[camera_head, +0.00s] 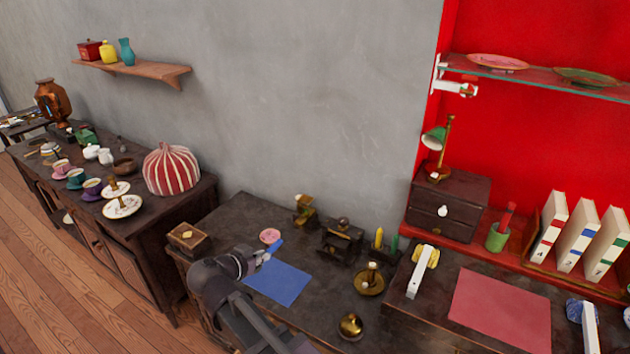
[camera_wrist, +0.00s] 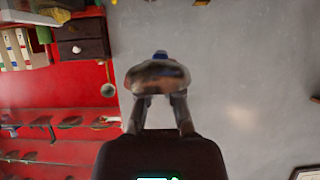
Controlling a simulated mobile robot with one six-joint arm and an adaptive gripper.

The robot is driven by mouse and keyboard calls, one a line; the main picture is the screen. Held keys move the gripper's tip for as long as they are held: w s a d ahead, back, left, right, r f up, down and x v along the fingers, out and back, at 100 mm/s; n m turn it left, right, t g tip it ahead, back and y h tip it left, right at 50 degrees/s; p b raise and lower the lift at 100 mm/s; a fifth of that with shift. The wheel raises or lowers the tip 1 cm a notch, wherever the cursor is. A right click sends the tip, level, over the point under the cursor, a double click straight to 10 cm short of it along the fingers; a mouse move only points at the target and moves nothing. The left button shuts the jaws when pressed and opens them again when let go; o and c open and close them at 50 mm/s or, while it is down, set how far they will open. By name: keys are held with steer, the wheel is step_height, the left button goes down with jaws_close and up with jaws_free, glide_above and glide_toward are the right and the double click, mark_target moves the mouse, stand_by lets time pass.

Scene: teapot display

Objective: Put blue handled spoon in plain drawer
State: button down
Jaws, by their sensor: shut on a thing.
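My gripper (camera_head: 258,257) is raised over the dark desk's left part and shut on the spoon. The spoon's blue handle (camera_head: 274,247) sticks out past the fingertips. In the wrist view, my gripper (camera_wrist: 159,98) has a brownish, shiny, blurred piece of the spoon (camera_wrist: 158,75) at its fingertips, with a bit of blue behind it. A small dark drawer chest (camera_head: 466,197) stands on the right desk against the red wall. Its drawers look shut, and a white knob shows on the lower front. I cannot tell which drawer is the plain one.
A blue mat (camera_head: 278,283) lies below my gripper. A wooden box (camera_head: 188,236), a pink dish (camera_head: 270,236) and a brass candle holder (camera_head: 369,280) stand on the desk. A green lamp (camera_head: 436,140) tops the chest. A green cup (camera_head: 497,237) stands right of it.

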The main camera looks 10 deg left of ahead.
step_height(320, 180, down, 24)
steer(key=b, duration=2.3)
steer(key=shift+r, duration=0.25)
steer(key=b, duration=0.1)
glide_above(272, 282)
steer(key=s, duration=0.2)
steer(key=shift+s+d+f, duration=0.15)
steer(key=shift+d+f, duration=0.25)
steer(key=shift+f, duration=0.2)
steer(key=shift+w+a, duration=0.1)
steer(key=shift+w, duration=0.15)
steer(key=shift+w+a+f+b, duration=0.1)
steer(key=shift+w+a+b, duration=0.05)
steer(key=shift+w, duration=0.35)
steer(key=shift+w+a+f+b, duration=0.1)
steer(key=shift+w+a+b, duration=0.05)
steer(key=shift+w, duration=0.35)
steer(key=shift+f+b, duration=0.85)
steer(key=shift+b, duration=0.05)
steer(key=shift+d+f+b, duration=0.1)
steer(key=shift+f+b, duration=0.55)
